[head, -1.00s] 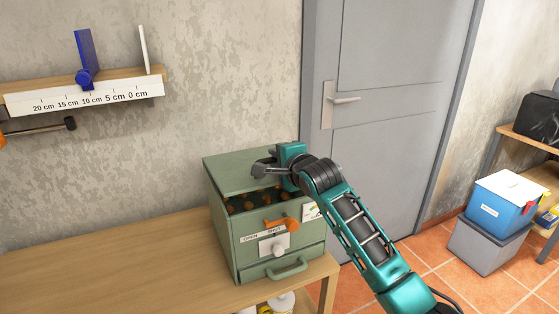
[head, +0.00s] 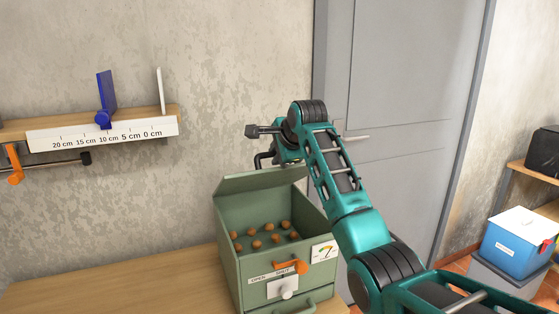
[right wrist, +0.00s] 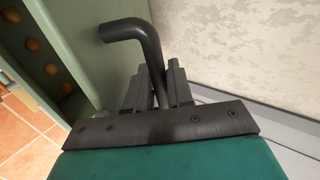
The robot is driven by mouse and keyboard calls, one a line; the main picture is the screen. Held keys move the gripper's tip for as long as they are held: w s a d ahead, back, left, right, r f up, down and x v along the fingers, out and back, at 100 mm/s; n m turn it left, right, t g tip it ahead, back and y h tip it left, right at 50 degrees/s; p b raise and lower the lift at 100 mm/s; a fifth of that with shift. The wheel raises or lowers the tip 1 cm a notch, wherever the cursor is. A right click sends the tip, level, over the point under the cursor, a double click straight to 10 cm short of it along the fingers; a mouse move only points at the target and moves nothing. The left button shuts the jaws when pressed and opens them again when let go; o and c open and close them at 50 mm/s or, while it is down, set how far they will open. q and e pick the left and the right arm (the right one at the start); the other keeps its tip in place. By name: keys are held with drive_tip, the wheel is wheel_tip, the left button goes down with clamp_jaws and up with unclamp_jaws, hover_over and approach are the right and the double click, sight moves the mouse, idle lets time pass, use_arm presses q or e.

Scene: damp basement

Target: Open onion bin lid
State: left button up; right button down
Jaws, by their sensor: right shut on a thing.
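The green onion bin (head: 241,271) stands on the wooden bench. Its lid (head: 250,182) is raised and tilts up at the back, so the inside shows with several brown onions (head: 275,238). My right gripper (head: 274,157) is at the raised lid's upper edge, shut on the dark lid handle (head: 261,160). In the right wrist view the bent dark handle (right wrist: 150,45) runs between the fingers of my right gripper (right wrist: 158,85), with the green lid (right wrist: 95,45) beside it. My left gripper is not in view.
An orange lever (head: 290,267) and a white knob (head: 287,293) are on the bin's front. A ruler shelf (head: 100,132) hangs on the wall at left. The grey door (head: 400,120) is behind my arm. The bench left of the bin is clear.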

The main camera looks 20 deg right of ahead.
drive_tip(key=shift+w+r, duration=0.1)
drive_tip(key=shift+r, duration=0.05)
drive_tip(key=c, duration=1.2)
unclamp_jaws()
drive_tip(key=shift+o, duration=0.2)
drive_tip(key=v, duration=1.3)
drive_tip(key=shift+b, duration=0.4)
drive_tip(key=shift+w, duration=0.1)
drive_tip(key=shift+c, duration=0.2)
